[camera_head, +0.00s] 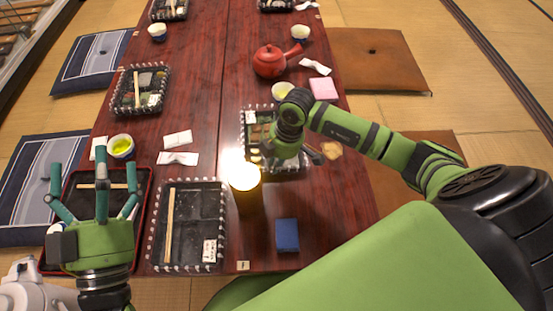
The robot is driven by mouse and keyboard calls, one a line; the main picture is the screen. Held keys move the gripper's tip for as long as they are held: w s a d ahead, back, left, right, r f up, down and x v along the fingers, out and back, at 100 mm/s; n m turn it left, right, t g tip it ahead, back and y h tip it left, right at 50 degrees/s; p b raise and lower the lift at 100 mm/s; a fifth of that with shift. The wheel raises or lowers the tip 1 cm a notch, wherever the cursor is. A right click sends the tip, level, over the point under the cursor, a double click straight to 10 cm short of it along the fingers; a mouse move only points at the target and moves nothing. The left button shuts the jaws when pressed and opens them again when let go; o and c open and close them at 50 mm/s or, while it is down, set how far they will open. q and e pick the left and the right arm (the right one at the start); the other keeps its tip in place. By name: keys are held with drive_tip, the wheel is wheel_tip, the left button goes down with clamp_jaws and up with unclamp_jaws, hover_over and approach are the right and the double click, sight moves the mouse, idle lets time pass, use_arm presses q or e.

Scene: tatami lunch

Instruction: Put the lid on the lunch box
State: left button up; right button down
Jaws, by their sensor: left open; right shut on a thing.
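Several black lunch boxes with white-patterned rims stand on the table. The nearest lunch box (219,190) has chopsticks and a label on top; its inside looks dark. Another lunch box (246,112) lies beyond it, partly covered by my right gripper. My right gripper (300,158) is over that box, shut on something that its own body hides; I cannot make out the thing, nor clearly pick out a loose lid. My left gripper (95,175) is open and empty, fingers spread, over the left near tray.
The black-and-red tray (147,205) is at the near left. A blue block (287,235), green tea cup (121,146), red teapot (269,61) and pink block (323,88) are on the table. The right near tabletop is mostly clear.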

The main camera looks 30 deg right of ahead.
drive_tip(key=shift+s+d+f, duration=0.1)
drive_tip(key=shift+s+f, duration=0.1)
drive_tip(key=shift+f, duration=0.35)
idle(0.4)
drive_tip(key=c, duration=1.2)
unclamp_jaws()
drive_tip(key=shift+c, duration=0.2)
drive_tip(key=o, duration=0.6)
drive_tip(key=shift+w+r, duration=0.1)
